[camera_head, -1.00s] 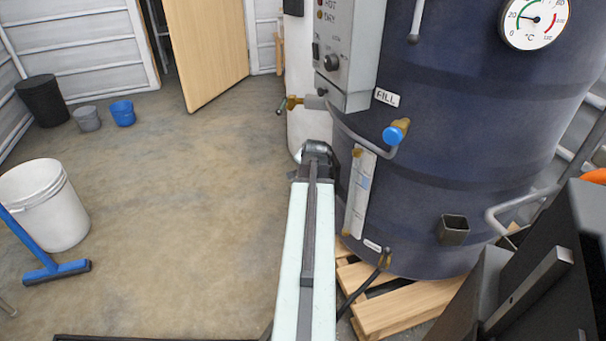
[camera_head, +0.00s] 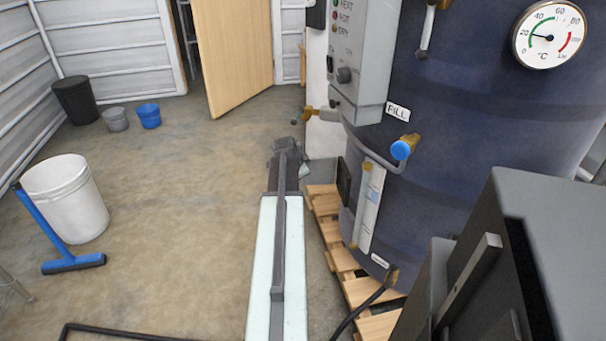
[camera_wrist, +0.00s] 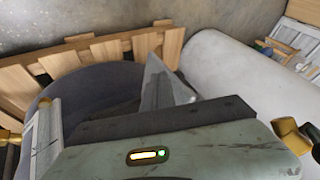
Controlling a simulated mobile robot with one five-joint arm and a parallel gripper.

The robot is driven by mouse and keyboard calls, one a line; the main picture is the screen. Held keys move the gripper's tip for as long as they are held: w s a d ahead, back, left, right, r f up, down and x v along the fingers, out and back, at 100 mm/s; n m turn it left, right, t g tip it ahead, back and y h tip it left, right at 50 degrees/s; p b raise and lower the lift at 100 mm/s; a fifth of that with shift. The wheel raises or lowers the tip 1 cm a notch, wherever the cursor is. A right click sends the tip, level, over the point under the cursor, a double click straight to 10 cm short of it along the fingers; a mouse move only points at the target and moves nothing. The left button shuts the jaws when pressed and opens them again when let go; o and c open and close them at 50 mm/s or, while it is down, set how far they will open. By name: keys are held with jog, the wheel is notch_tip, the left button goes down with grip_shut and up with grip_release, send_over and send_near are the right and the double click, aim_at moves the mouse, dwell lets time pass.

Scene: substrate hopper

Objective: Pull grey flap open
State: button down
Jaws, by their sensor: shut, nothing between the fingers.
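I cannot make out a grey flap for certain in either view. A dark grey box (camera_head: 555,230) with a lighter grey bar (camera_head: 468,283) on its near side stands close at the right of the head view. Whether the flap belongs to it I cannot tell. My gripper (camera_head: 286,147) is at the end of my pale green arm, over the floor left of the blue tank and well apart from the box. In the wrist view, its grey pointed fingers (camera_wrist: 163,88) show beyond the pale casing. It is shut and empty.
The dark blue tank (camera_head: 480,130) stands on a wooden pallet (camera_head: 368,290), with a control box (camera_head: 358,60) and blue-capped valve (camera_head: 403,149) sticking out. The floor between is clear.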

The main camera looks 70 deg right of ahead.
jog(key=shift+s+d, duration=0.1)
dwell(0.4)
jog(key=w+p+v, duration=0.1)
jog(key=p+v, duration=0.7)
jog(key=v, duration=0.1)
jog(key=shift+w+r, duration=0.25)
jog(key=shift+r, duration=0.15)
